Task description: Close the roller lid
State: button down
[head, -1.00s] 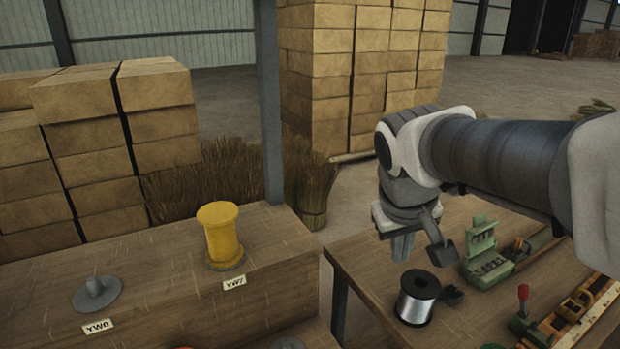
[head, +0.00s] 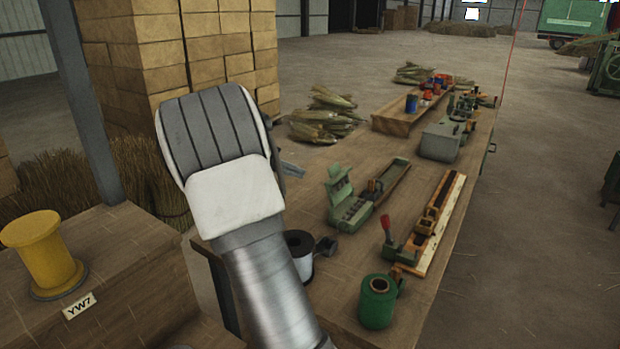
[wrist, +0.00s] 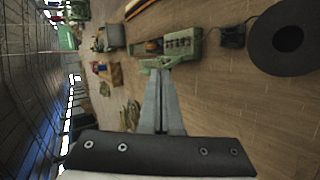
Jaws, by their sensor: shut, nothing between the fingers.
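A green roller unit (head: 351,210) stands on the workbench, with its row of rollers exposed. Its green lid (head: 339,184) stands raised at the back. The unit also shows in the wrist view (wrist: 180,44), just beyond my fingertips. My gripper (wrist: 160,73) is shut and empty, its two grey fingers together and pointing toward the unit. They look apart from it, but the exact gap is hard to tell. In the head view my wrist hides most of the gripper, left of the unit.
A dark-flanged wire spool (head: 299,244) stands near the bench's left edge. A green twine spool (head: 377,302), a red-handled tool (head: 389,232) and a wooden rail (head: 440,222) lie in front and right. A grey box (head: 440,140) stands farther back. A post (head: 85,120) rises at left.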

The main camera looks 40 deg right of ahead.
aim_at(341, 182)
jog(key=w+d+f+n+t+h+b, duration=0.2)
jog(key=w+d+f+n+h+b, duration=0.4)
jog(key=w+f, duration=0.7)
jog(key=s+d+r+m+h, duration=0.1)
jog(key=s+d+r, duration=0.1)
jog(key=d, duration=1)
jog(key=shift+s+h, duration=0.3)
jog(key=shift+s, duration=0.45)
jog(key=shift+s+m, duration=0.15)
jog(key=shift+m, duration=0.25)
jog(key=shift+s+d+r+b, duration=0.1)
jog(key=shift+s+r+b, duration=0.05)
jog(key=shift+r+b, duration=0.15)
